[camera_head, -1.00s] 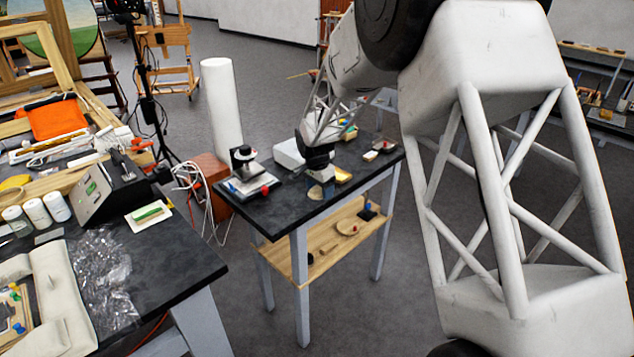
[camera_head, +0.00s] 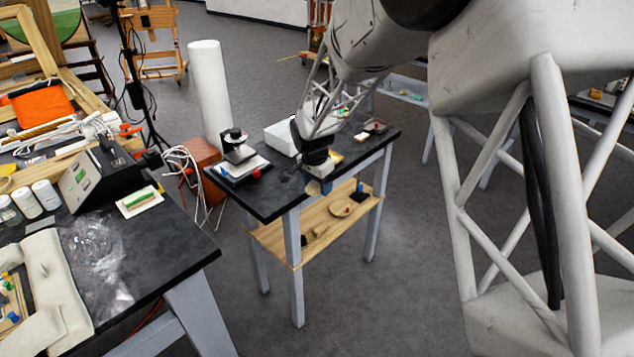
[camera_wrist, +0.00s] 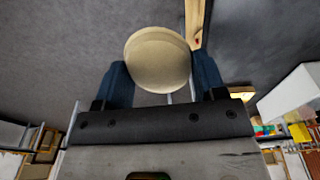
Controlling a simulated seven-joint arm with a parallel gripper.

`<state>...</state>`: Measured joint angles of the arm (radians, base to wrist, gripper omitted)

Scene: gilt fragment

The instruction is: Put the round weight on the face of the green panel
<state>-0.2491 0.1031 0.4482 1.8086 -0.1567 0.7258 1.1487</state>
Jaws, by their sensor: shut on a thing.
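My gripper (camera_head: 322,187) hangs at the front edge of the small dark-topped table, its blue fingers pointing down. In the wrist view its two blue fingers (camera_wrist: 163,80) are shut on a round cream-coloured disc (camera_wrist: 158,58), which appears to be the round weight. The disc is held clear, with grey floor behind it.
The small table (camera_head: 265,205) carries a black instrument (camera_head: 236,146) and a white box (camera_head: 281,138); its wooden shelf (camera_head: 275,240) holds small items. The left table (camera_head: 180,245) holds white jars, a black box (camera_head: 88,178) and crumpled clear film (camera_head: 100,265). Floor separates the tables.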

